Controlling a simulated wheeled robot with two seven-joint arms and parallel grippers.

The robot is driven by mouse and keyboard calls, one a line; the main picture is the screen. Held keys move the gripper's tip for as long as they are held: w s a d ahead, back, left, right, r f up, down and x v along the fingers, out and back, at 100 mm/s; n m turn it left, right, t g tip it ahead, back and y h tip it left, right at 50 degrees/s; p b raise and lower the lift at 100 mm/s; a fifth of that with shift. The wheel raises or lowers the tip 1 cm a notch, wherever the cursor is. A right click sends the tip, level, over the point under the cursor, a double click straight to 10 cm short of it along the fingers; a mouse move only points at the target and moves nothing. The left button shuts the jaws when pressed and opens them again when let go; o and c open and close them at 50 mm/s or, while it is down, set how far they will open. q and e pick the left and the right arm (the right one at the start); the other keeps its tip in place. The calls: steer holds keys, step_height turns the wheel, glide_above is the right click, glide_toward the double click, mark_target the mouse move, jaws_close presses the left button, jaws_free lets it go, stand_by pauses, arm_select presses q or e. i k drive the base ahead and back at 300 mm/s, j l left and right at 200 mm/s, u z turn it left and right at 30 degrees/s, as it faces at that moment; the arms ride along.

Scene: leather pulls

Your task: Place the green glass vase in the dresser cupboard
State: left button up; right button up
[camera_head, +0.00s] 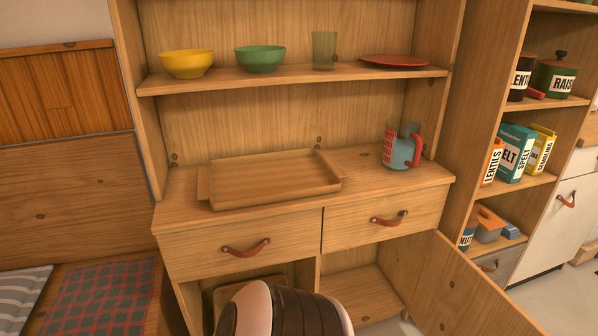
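A green, see-through glass vessel (324,50), straight-sided and upright, stands on the upper dresser shelf between a green bowl and a red plate; it looks like the green glass vase. The dresser cupboard (357,293) is below the drawers. Its right-hand door (465,295) stands swung open, and the visible floor of the right compartment looks bare. My rounded pale and dark arm part covers some of the cupboard at the bottom middle. Neither gripper shows in the head view.
The shelf (290,79) also holds a yellow bowl (188,64), green bowl (260,59) and red plate (394,61). A wooden tray (275,178) and red-handled jug (403,150) stand on the counter. The open door juts forward. A pantry rack is at right.

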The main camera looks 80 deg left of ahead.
mark_target(340, 301)
steer(key=u, duration=2)
